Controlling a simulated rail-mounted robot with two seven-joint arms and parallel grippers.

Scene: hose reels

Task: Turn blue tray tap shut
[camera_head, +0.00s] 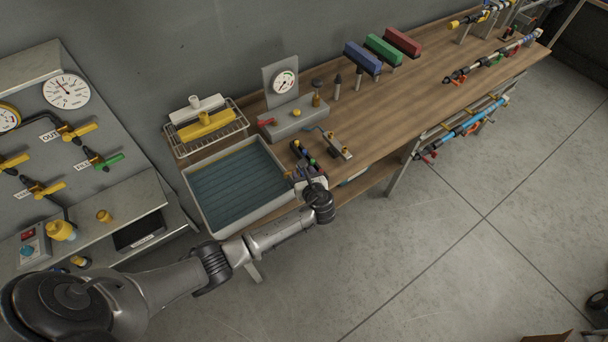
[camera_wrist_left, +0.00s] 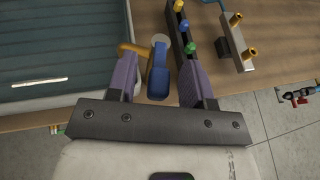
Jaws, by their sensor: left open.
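The tray (camera_head: 196,204) is a pale basin with a dark blue ribbed inside, at the bench's left end; its rim (camera_wrist_left: 60,92) fills the left of the left wrist view. At its right edge is a tap with a blue lever (camera_wrist_left: 158,78) and a brass-coloured part (camera_wrist_left: 132,48). My left gripper (camera_head: 304,172) is above the tap, hiding most of it in the head view. In the wrist view, my left gripper's purple fingers (camera_wrist_left: 158,66) are apart, one on each side of the blue lever. Contact with the lever cannot be told. My right gripper is out of view.
A dark block with coloured knobs (camera_wrist_left: 187,30) stands close by the right finger, and a plate with brass fittings (camera_wrist_left: 236,42) lies beyond it. A gauge stand (camera_head: 285,84) and a wire rack (camera_head: 206,130) are behind. Open floor (camera_head: 430,250) lies in front.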

